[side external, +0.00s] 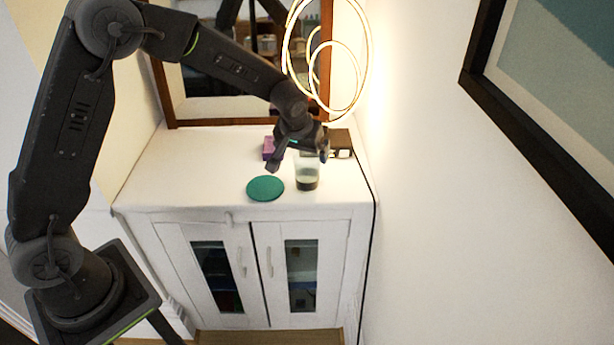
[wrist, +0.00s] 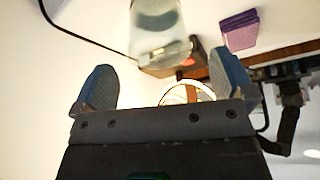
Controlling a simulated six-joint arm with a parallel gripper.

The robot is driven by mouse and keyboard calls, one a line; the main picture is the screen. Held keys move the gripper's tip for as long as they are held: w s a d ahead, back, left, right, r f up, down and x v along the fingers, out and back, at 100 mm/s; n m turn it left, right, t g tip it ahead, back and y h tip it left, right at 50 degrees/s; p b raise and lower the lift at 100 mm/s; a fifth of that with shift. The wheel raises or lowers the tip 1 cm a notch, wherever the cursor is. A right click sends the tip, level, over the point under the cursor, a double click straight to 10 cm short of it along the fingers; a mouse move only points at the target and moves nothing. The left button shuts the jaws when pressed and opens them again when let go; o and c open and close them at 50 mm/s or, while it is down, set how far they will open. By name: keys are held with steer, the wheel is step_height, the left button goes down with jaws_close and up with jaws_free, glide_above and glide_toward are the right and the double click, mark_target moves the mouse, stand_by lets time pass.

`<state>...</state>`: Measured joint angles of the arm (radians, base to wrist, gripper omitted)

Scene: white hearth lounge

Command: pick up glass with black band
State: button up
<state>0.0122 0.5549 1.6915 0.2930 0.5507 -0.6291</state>
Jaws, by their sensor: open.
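A clear glass with a dark band (side external: 307,183) around its lower part stands upright on the white cabinet top in the side view. In the wrist view the glass (wrist: 155,25) is at the top edge, partly cut off, beyond the fingertips. My gripper (side external: 297,164) is open and above the cabinet top, close to the glass; in the side view its fingers overlap the upper area around the glass. In the wrist view my gripper (wrist: 160,62) has its two fingers spread wide with nothing held between them. I cannot tell whether a finger touches the glass.
A round green coaster (side external: 265,188) lies left of the glass near the front edge. A purple box (side external: 268,148) and a brown box (side external: 340,141) stand behind. A framed mirror and a glowing ring lamp (side external: 287,60) are at the back. The left cabinet top is clear.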

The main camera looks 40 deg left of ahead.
mark_target(308, 161)
steer(key=shift+w+x, duration=0.15)
steer(key=shift+x, duration=1.4)
steer(key=shift+w+x, duration=0.1)
steer(key=shift+x, duration=1.4)
steer(key=shift+r, duration=0.15)
steer(key=shift+c, duration=0.2)
steer(key=c, duration=1.1)
